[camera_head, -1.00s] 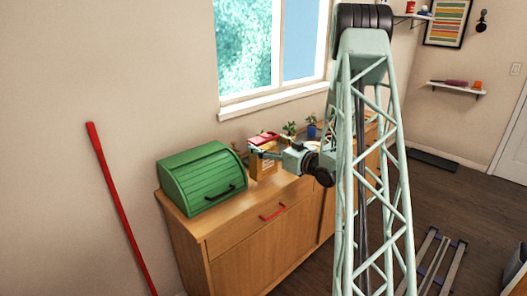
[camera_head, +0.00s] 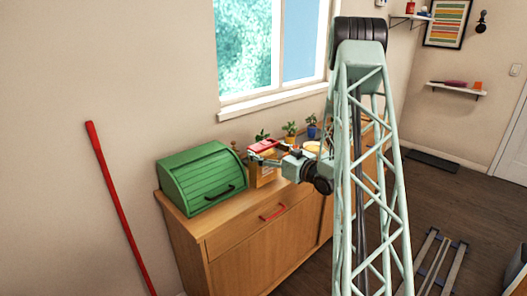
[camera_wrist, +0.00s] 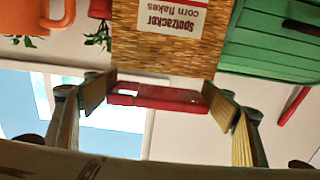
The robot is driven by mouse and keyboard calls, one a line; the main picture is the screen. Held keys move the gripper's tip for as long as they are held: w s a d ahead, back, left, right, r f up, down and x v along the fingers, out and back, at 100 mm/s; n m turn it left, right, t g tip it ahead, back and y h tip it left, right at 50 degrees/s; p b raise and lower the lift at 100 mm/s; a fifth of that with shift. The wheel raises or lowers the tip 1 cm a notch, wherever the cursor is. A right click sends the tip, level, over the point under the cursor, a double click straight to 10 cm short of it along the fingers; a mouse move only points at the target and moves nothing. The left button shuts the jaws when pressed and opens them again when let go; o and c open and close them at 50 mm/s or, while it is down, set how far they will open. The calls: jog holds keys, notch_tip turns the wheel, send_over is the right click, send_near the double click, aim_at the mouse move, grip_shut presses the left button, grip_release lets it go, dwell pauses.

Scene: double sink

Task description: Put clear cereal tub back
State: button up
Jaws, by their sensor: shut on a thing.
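The clear cereal tub (camera_head: 261,176) has a red lid (camera_head: 265,146) and golden flakes inside. It is over the counter, just right of the green bread box. In the wrist view the tub (camera_wrist: 185,60) fills the top middle, with a white corn flakes label (camera_wrist: 172,12) upside down. My gripper (camera_wrist: 160,98) is shut on the tub, with one finger on each side by the red lid. In the head view my gripper (camera_head: 272,155) reaches it from the right. I cannot tell whether the tub's base touches the counter.
The green bread box (camera_head: 202,177) stands close on the left. Small potted plants (camera_head: 290,130) stand behind, along the window side. An orange mug (camera_wrist: 36,16) shows in the wrist view. The wooden counter (camera_head: 226,213) is bare along its front edge.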

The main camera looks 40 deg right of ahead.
dwell(0.3)
jog(key=o, duration=1.3)
jog(key=shift+f, duration=0.1)
jog(key=shift+c, duration=0.2)
jog(key=shift+s, duration=0.15)
jog(key=s+p, duration=0.1)
jog(key=s, duration=1)
jog(key=shift+s+d, duration=0.3)
jog(key=shift+s, duration=0.05)
